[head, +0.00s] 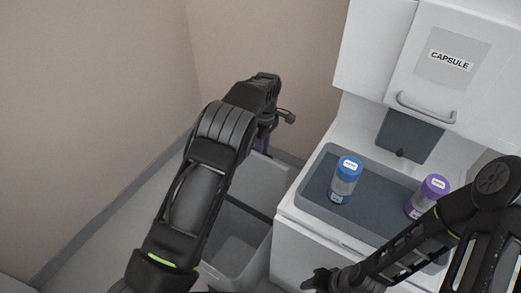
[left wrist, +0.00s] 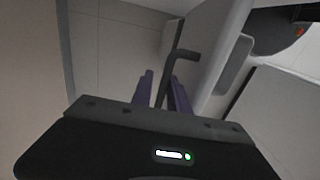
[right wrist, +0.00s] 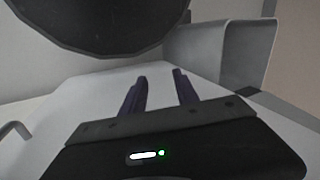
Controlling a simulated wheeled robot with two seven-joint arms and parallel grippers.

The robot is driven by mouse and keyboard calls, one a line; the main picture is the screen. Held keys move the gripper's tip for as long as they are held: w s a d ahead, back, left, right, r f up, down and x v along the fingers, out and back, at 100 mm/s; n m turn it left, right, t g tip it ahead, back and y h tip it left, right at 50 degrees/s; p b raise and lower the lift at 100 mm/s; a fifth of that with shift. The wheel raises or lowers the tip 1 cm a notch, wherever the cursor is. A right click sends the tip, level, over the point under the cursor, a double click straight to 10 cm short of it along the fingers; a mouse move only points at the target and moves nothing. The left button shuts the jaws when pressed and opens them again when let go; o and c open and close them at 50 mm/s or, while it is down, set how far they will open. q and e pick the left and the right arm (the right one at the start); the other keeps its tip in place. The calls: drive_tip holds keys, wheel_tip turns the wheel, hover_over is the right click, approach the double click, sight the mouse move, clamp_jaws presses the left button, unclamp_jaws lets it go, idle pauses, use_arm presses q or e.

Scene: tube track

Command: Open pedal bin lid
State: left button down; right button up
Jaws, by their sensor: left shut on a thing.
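The grey pedal bin (head: 232,250) stands on the floor left of the white cabinet, and its dark inside shows from above. A light grey panel (head: 268,178) stands behind the opening; it looks like the raised lid, partly hidden by my left arm. In the left wrist view, a dark bent handle (left wrist: 178,56) lies between the purple fingers of my left gripper (left wrist: 164,88), which is shut on it. My left fingers are mostly hidden in the head view. My right gripper (right wrist: 160,82) has its fingers apart and empty; it also shows low in the head view (head: 312,280).
The white cabinet (head: 310,240) has a grey tray (head: 385,190) on top, with a blue-capped bottle (head: 345,180) and a purple-capped bottle (head: 428,196). A panel marked CAPSULE with a handle (head: 427,108) is above. Walls stand left and behind.

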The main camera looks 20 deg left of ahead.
use_arm(q)
drive_tip(key=c, duration=1.6)
unclamp_jaws()
drive_tip(key=shift+w+d, duration=0.4)
drive_tip(key=shift+w, duration=0.25)
drive_tip(key=shift+o, duration=0.5)
drive_tip(key=shift+w, duration=0.2)
drive_tip(key=shift+r, duration=0.1)
wheel_tip(320, 180, up, 8)
drive_tip(key=shift+w+f, duration=0.15)
drive_tip(key=shift+f, duration=0.1)
drive_tip(key=shift+a+f, duration=0.1)
